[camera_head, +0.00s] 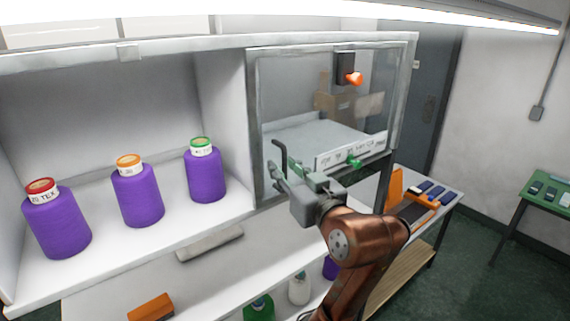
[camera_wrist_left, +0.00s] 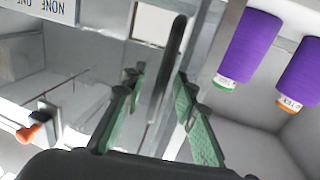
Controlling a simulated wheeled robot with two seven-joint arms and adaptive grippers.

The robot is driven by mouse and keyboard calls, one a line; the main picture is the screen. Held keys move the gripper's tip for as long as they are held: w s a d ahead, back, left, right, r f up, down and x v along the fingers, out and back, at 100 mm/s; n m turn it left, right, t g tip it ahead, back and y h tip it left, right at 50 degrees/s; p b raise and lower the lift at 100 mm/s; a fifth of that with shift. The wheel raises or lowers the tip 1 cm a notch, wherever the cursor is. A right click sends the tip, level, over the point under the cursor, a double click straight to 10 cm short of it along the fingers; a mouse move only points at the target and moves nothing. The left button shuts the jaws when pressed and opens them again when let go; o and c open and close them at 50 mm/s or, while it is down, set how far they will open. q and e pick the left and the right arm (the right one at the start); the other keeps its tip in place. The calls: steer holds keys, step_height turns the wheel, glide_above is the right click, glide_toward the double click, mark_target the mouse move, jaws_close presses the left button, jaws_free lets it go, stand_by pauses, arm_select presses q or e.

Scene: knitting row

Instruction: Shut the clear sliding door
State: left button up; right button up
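The clear sliding door (camera_head: 300,100) is a see-through panel in a grey metal frame, at the right part of the cabinet in the head view. The left bay is uncovered. A dark upright bar handle (camera_head: 279,152) is at the door's left edge; it also shows in the left wrist view (camera_wrist_left: 172,55). My left gripper (camera_head: 281,177) is at the handle. In the left wrist view its green-padded fingers (camera_wrist_left: 160,95) stand apart, one on each side of the bar, with gaps visible. My right gripper is not in view.
Several purple yarn cones (camera_head: 137,196) stand in the open left bay. An orange-red knob (camera_head: 353,78) and a green knob (camera_head: 354,161) are at the right bay. An orange block (camera_head: 151,307) lies below the shelf. A side table (camera_head: 440,215) stands at right.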

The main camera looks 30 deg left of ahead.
arm_select(q)
jaws_close()
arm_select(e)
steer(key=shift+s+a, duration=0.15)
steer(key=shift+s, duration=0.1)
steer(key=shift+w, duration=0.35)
